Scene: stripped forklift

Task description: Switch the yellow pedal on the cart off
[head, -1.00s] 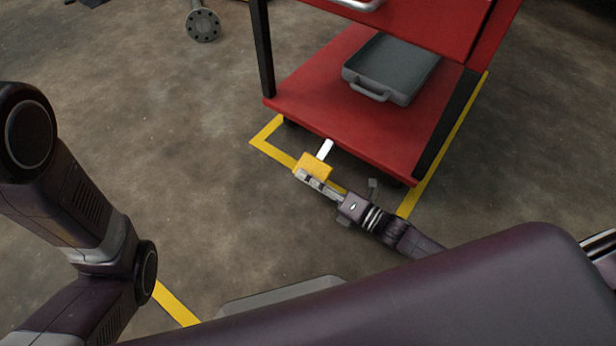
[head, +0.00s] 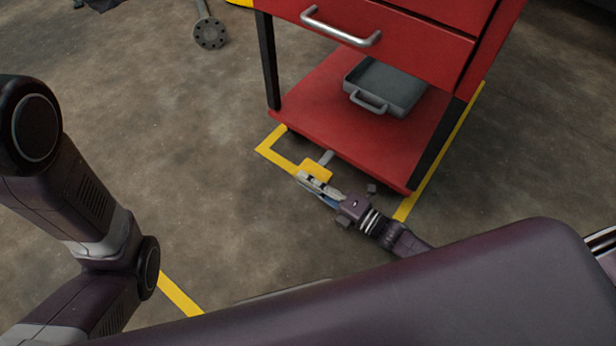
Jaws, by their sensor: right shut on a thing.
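The yellow pedal (head: 316,169) sticks out on a short grey lever (head: 326,157) from below the near edge of the red cart (head: 335,125), low over the floor. My right gripper (head: 311,182) reaches in from the lower right and is shut on the pedal, hiding its near side. My left gripper is not in view; only links of my left arm show at the left.
The cart has a drawer with a silver handle (head: 340,27) above, and a grey tray (head: 386,88) on its lower shelf. Yellow tape (head: 272,150) marks the floor around it. A flanged metal shaft (head: 210,33) lies at the back left.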

